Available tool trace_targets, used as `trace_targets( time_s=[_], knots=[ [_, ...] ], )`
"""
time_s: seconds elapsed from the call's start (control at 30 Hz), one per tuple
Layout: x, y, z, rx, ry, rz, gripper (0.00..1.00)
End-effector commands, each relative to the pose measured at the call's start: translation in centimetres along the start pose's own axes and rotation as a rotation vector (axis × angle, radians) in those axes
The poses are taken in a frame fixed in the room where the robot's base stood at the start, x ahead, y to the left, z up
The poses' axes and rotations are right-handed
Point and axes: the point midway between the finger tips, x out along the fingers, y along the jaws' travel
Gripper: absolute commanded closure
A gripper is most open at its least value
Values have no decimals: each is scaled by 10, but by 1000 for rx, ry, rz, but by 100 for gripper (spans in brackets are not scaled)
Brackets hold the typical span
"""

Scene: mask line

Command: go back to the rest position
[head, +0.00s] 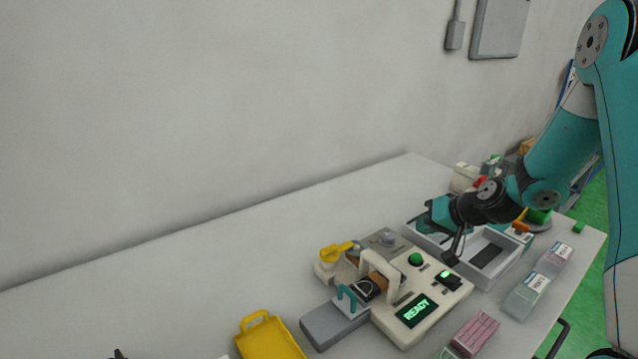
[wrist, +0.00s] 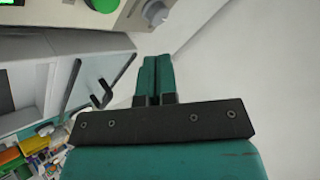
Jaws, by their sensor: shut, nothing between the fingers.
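My gripper (wrist: 158,72) shows in the wrist view as two teal fingers pressed side by side, with nothing between them. In the head view my gripper (head: 436,214) hangs at the end of the teal arm, above the left part of a grey-white tray and close to the machine's back right side. It appears apart from the machine. The cream machine (head: 440,308) has a lit screen reading READY, a green button (head: 415,259) and a grey knob.
The white tray (head: 512,270) with compartments lies under my arm. A yellow tray (head: 266,340), a grey block (head: 330,328), pink packs (head: 474,334) and clear boxes (head: 526,296) stand around the machine. The table's back left is clear, up to the wall.

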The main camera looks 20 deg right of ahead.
Motion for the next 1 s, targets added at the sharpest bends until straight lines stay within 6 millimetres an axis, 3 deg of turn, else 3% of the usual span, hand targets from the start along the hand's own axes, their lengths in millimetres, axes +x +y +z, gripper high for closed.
trace_targets(
  time_s=[0.13, 0.27, 0.4, 0.53, 0.6, 0.73, 0.83, 1.0],
  knots=[
    [-4, -22, 3, -37, -33, -17, 100],
    [-22, -89, 22, -153, -145, -63, 100],
    [-66, -178, 75, -341, -330, -112, 100],
    [-120, -232, 136, -515, -490, -129, 100],
    [-148, -247, 166, -597, -562, -129, 100],
    [-190, -256, 208, -712, -656, -119, 100],
    [-210, -256, 226, -763, -696, -110, 100],
    [-219, -255, 235, -787, -720, -102, 100]
  ],
)
